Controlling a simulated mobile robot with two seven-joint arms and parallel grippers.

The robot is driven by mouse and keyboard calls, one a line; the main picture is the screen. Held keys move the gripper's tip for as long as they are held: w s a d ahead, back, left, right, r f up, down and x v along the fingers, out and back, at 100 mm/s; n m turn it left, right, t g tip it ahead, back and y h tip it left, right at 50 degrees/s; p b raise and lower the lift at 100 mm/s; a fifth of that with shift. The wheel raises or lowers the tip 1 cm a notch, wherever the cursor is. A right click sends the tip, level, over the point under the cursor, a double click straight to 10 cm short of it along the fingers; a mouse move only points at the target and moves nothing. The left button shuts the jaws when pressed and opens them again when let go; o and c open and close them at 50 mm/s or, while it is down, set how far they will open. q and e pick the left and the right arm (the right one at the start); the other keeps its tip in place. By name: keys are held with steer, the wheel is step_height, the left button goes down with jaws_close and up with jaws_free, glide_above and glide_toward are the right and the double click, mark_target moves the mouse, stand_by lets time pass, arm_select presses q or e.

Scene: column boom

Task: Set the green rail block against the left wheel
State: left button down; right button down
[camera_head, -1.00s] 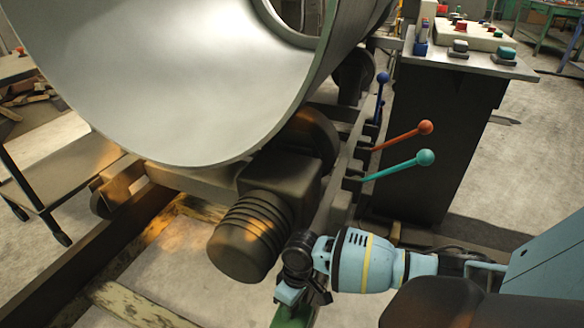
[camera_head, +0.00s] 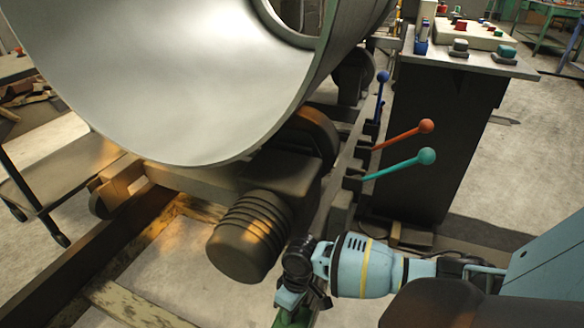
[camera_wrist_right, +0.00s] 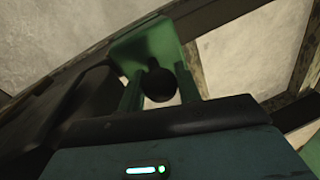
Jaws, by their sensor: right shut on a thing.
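My right gripper (camera_head: 291,301) is at the bottom centre of the head view, low beside the rail. In the right wrist view, its two fingers (camera_wrist_right: 158,92) are shut on the dark round knob (camera_wrist_right: 158,83) of the green rail block (camera_wrist_right: 150,42). Only a sliver of the block (camera_head: 290,320) shows in the head view, at the bottom edge. A dark wheel (camera_head: 320,130) stands under the big metal drum, beyond the gripper and apart from it. Another wheel (camera_head: 98,200) shows at the left. I cannot tell which is the left wheel. My left gripper is not in view.
The large drum (camera_head: 200,90) fills the upper left. A ribbed motor (camera_head: 248,238) is just left of my gripper. Orange (camera_head: 426,126), teal (camera_head: 426,156) and blue levers (camera_head: 382,77) stand beyond it, beside a dark control pedestal (camera_head: 435,140). Bare floor lies at the right.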

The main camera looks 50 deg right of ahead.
steer(key=shift+w+r, duration=0.1)
steer(key=c, duration=0.9)
jaws_free()
steer(key=r+p, duration=0.1)
steer(key=r, duration=0.1)
steer(key=r+p, duration=0.1)
steer(key=r, duration=0.1)
steer(key=d+r+p, duration=0.1)
steer(key=r, duration=0.1)
steer(key=shift+d+r, duration=0.1)
steer(key=shift+r, duration=0.3)
steer(key=shift+d+r, duration=0.1)
steer(key=shift+r, duration=0.35)
steer(key=shift+f, duration=0.1)
